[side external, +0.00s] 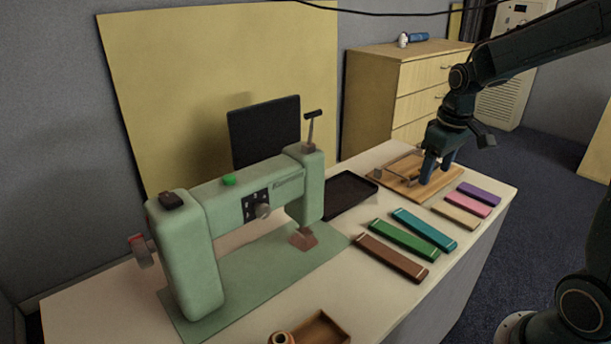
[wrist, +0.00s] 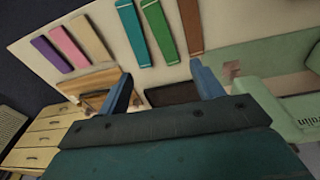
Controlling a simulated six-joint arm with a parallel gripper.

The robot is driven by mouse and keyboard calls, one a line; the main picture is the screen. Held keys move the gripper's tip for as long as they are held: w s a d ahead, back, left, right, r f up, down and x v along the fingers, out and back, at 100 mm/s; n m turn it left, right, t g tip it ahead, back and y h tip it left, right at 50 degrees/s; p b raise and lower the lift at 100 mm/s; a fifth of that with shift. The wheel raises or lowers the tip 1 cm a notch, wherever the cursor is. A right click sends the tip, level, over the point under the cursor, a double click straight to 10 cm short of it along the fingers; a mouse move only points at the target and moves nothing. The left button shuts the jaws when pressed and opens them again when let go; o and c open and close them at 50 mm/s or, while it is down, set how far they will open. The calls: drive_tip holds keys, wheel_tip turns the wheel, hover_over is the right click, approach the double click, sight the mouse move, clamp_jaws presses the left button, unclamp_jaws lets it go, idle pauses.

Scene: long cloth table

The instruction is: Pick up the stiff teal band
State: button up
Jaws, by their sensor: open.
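The stiff teal band (side external: 424,229) lies flat on the table in the side external view, beside a green band (side external: 402,239). In the wrist view the teal band (wrist: 133,35) is at the upper middle, beyond my fingertips. My gripper (side external: 437,174) is over the wooden board (side external: 398,180), farther back on the table than the teal band. Its two blue fingers are apart in the wrist view (wrist: 164,88), with nothing held between them. In the side external view I cannot tell whether the fingertips touch the board.
A brown band (side external: 391,259) lies beyond the green one. Tan (side external: 455,215), pink (side external: 469,204) and purple (side external: 479,193) bands lie on the teal band's other side. A black tray (side external: 350,194) and a green sewing machine (side external: 240,215) stand to the left.

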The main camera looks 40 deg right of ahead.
drive_tip(key=g, duration=0.1)
hover_over(427, 229)
wheel_tip(427, 229, down, 9)
drive_tip(key=shift+s+a+r+y, duration=0.1)
drive_tip(key=shift+s+y, duration=0.05)
drive_tip(key=shift+y, duration=0.15)
wheel_tip(427, 229, down, 7)
drive_tip(key=shift+f, duration=0.8)
drive_tip(key=shift+f, duration=0.1)
drive_tip(key=shift+f, duration=2.45)
